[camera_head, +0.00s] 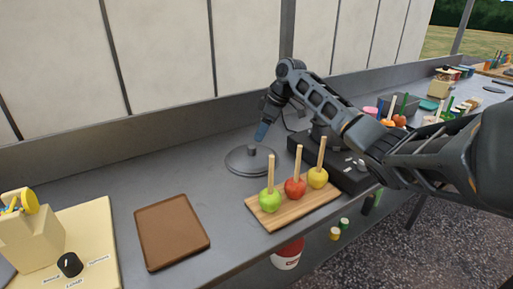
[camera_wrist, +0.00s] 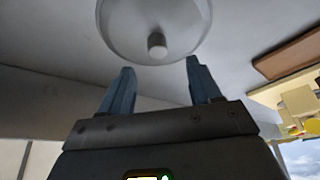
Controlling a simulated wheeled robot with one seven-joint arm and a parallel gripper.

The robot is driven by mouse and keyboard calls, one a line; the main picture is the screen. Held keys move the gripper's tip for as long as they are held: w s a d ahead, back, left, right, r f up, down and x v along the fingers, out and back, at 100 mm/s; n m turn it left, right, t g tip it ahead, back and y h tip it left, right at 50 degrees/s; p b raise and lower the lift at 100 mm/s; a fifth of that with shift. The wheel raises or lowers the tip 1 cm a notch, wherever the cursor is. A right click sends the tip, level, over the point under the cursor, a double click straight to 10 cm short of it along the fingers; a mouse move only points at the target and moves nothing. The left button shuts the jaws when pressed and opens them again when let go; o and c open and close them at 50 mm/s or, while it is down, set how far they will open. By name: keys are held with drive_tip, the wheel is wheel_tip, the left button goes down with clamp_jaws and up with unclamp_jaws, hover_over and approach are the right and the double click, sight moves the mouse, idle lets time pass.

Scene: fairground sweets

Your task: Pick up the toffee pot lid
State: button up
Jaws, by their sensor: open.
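The toffee pot lid (camera_head: 242,163) is a round grey metal disc with a short dark knob in the middle. It lies flat on the grey counter, behind the wooden board of toffee apples. In the wrist view the lid (camera_wrist: 128,30) is at the top, with its knob pointing towards my gripper. My gripper (camera_head: 262,132) is just above the lid, close to the knob and to its right in the head view. In the wrist view my gripper (camera_wrist: 157,80) has its two blue fingers spread, with nothing between them. The knob is beyond the fingertips.
A wooden board (camera_head: 255,211) holds a green, a red and a yellow apple on sticks. A brown tray (camera_head: 172,232) lies left of it. A dark hob (camera_head: 340,172) is to the right. A wall runs behind the counter. The counter left of the lid is clear.

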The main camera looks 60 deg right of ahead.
sight(253, 146)
drive_tip(key=x, duration=0.3)
drive_tip(key=shift+w+d+p, duration=0.1)
drive_tip(key=shift+d+p, duration=0.1)
drive_tip(key=shift+p, duration=0.15)
drive_tip(key=shift+p+x, duration=0.45)
drive_tip(key=shift+x, duration=1.8)
drive_tip(key=shift+w, duration=0.15)
clamp_jaws()
